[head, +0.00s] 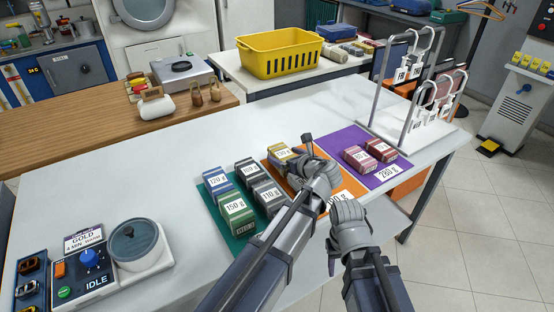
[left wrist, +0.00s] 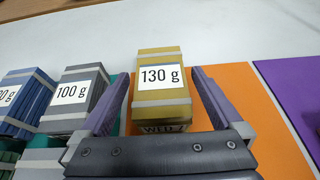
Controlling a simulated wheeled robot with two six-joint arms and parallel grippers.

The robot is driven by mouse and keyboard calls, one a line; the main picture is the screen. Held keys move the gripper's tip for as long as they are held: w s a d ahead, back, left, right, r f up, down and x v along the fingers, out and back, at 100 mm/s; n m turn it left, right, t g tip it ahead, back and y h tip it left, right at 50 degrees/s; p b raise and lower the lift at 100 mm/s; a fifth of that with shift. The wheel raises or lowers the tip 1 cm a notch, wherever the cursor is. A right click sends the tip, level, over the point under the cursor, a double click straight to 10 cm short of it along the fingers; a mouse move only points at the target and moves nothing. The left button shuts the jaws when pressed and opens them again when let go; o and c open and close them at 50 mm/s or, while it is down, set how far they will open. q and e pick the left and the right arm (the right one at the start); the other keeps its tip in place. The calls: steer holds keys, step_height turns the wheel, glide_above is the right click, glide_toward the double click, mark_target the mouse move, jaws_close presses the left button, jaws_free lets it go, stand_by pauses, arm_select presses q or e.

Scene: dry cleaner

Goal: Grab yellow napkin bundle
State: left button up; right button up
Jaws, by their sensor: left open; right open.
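The yellow napkin bundle (head: 277,151), with a white "130 g" label and grey bands, sits on the orange mat (head: 349,185) on the white table. In the left wrist view the yellow bundle (left wrist: 160,58) lies between the two spread fingers of my left gripper (left wrist: 162,82). A gap shows on the right side; whether the left finger touches it I cannot tell. In the head view my left gripper (head: 297,158) hides part of the bundle. My right gripper (head: 333,245) is open and empty over the table's front edge.
Grey, blue and green bundles (head: 235,206) stand on a teal mat to the left. Dark red bundles (head: 358,158) sit on the purple mat (head: 388,172) to the right. A metal rack (head: 372,90) stands at the far right. The table's left middle is clear.

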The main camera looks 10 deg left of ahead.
arm_select(q)
steer(key=shift+x, duration=0.9)
steer(key=shift+s+d, duration=0.1)
steer(key=shift+d, duration=0.1)
steer(key=c, duration=1.4)
